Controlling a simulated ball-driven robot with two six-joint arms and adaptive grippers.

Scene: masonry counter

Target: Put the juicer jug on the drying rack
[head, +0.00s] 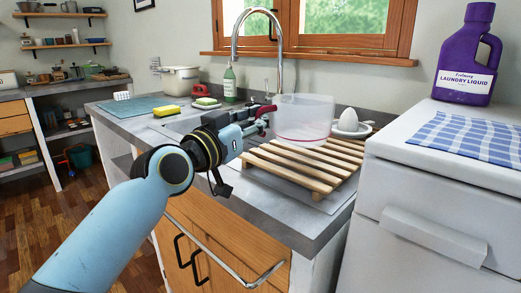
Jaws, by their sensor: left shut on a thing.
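The juicer jug (303,119) is a clear, open vessel with a reddish line near its base. My left gripper (268,115) is shut on its left side. The jug appears upright over the back part of the drying rack (290,169), a wooden slatted grid on the counter. I cannot tell whether the jug's base touches the slats. My right gripper is not in view.
A white juicer part with a cone (349,121) stands behind the rack's right end. The tap (281,50) rises behind the jug. Sponges (167,111), a green bottle (229,83) and a pot (181,80) stand left. A white appliance (440,150) bounds the right.

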